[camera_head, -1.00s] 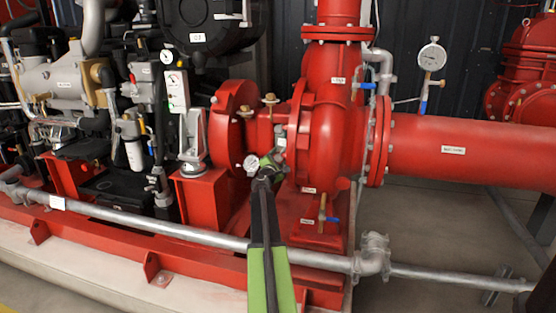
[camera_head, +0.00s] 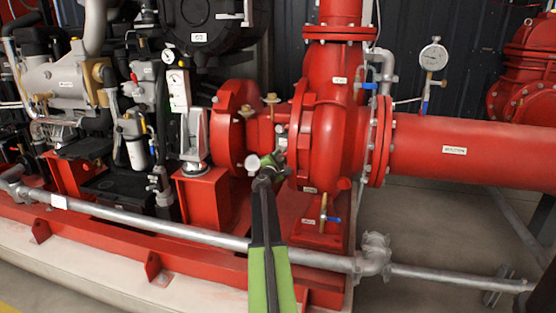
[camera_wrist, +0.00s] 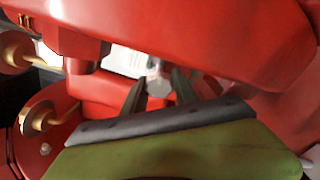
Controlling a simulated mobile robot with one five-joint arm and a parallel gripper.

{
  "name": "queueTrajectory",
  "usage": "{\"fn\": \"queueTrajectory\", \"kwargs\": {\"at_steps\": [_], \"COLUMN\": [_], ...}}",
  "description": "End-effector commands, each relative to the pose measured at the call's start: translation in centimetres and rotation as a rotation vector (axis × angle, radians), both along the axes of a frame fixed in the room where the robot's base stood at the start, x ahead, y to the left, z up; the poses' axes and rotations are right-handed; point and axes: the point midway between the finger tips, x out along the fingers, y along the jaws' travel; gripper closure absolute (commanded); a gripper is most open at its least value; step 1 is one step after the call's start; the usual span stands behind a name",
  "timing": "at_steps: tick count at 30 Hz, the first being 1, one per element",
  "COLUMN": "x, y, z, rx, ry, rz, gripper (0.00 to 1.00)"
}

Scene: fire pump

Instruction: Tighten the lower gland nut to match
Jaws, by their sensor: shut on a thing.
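My gripper (camera_head: 277,158) reaches into the gap between the red bearing housing and the red pump casing. In the wrist view, its two dark fingers (camera_wrist: 158,88) are closed on a small grey nut-like piece (camera_wrist: 157,91), which I take to be the lower gland nut. The fingertips and my arm hide most of it in the head view. A pale bright plate (camera_wrist: 122,62) lies behind the fingers. I cannot clearly make out the other gland nut to compare the two.
The red pump casing (camera_head: 332,135) stands close on the right and the bearing housing (camera_head: 225,128) on the left. Brass fittings (camera_head: 271,99) sit above the gap.

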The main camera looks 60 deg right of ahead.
Motion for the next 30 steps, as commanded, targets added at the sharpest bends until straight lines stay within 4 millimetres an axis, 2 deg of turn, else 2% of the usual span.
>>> {"fn": "queueTrajectory", "kwargs": {"at_steps": [30], "x": [-0.14], "y": [-0.23], "z": [0.36], "rx": [0.257], "ry": [-0.826], "rz": [-0.004], "gripper": [1.00]}}
